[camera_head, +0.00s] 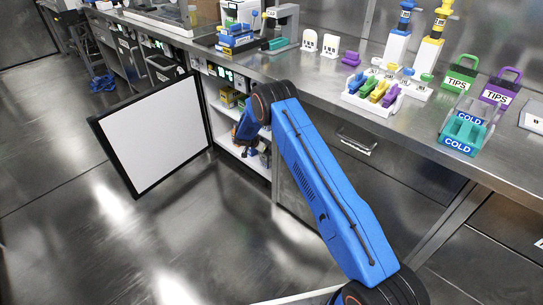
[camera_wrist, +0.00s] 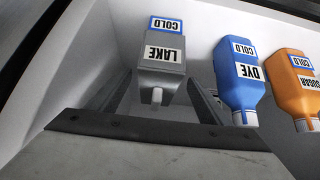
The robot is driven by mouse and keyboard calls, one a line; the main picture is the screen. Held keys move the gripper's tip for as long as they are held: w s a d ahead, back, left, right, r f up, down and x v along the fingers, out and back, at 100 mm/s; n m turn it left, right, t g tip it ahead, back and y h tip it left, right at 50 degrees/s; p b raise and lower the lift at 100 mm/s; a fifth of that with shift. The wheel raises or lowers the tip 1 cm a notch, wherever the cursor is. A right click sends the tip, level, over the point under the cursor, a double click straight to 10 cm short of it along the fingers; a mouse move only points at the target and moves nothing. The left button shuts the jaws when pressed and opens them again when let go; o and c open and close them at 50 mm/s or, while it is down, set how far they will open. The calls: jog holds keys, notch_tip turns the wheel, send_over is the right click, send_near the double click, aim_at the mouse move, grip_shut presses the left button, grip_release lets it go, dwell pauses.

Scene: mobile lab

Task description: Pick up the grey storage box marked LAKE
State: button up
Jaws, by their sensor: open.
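The grey storage box marked LAKE (camera_wrist: 165,55) shows in the wrist view at the upper middle, upside down in the picture, with a blue-edged COLD label and a pale stub at its near end. My gripper (camera_wrist: 160,88) is open, with one dark finger on each side of the box. I cannot tell whether either finger touches it. In the head view my gripper (camera_head: 250,135) reaches into the open cabinet under the bench, and I cannot make out the grey box there.
A blue DYE container (camera_wrist: 238,75) stands close to the right finger, with an orange SUGAR one (camera_wrist: 293,85) beyond it. White cabinet walls are close around. The open cabinet door (camera_head: 150,135) stands left of my arm; the steel bench (camera_head: 310,75) is above.

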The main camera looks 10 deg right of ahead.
jog(key=shift+w+d, duration=0.2)
jog(key=shift+d, duration=0.15)
jog(key=x, duration=0.5)
jog(key=shift+w+d, duration=0.2)
jog(key=shift+d, duration=0.05)
jog(key=c, duration=1.4)
